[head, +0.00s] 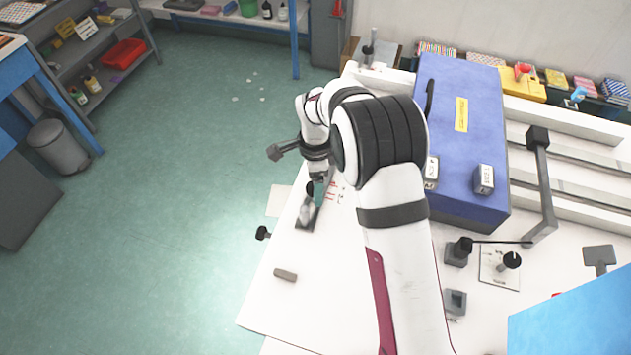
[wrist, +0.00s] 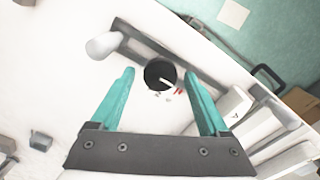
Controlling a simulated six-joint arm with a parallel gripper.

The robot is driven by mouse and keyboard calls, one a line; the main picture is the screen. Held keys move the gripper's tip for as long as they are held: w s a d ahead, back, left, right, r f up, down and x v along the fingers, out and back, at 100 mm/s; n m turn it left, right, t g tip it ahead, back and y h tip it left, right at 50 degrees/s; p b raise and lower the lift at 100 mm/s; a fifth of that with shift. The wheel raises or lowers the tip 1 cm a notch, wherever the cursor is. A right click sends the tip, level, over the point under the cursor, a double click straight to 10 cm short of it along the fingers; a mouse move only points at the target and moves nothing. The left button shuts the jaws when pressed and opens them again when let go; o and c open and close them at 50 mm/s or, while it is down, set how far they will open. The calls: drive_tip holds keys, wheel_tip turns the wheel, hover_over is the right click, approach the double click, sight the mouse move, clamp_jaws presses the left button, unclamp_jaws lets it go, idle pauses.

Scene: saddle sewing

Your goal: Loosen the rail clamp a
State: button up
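A round black knob (wrist: 160,74) with a white pointer line sits in the wrist view beside a dark rail (wrist: 170,52). Small red and dark marks show just below it. I take it for the knob of rail clamp a, though no label on it is readable. My gripper (wrist: 159,78) is open, its teal fingertips on either side of the knob with a gap on each side. I cannot tell their height against it. In the head view my gripper (head: 320,188) points down over the left edge of the white table, partly hidden by my arm.
A pale cylinder (wrist: 103,45) stands at one end of the rail. A white block marked A (wrist: 235,108) lies near the right finger. In the head view a blue box (head: 460,140) stands right of my arm, and a small grey block (head: 285,275) lies at the front left.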

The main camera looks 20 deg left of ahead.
clamp_jaws()
drive_tip(key=shift+n, duration=0.3)
drive_tip(key=n, duration=0.4)
drive_tip(key=shift+n, duration=0.4)
drive_tip(key=n, duration=0.5)
drive_tip(key=shift+w+a, duration=0.1)
drive_tip(key=n, duration=0.5)
drive_tip(key=shift+n, duration=0.4)
drive_tip(key=shift+a+n, duration=0.1)
drive_tip(key=shift+n, duration=2.1)
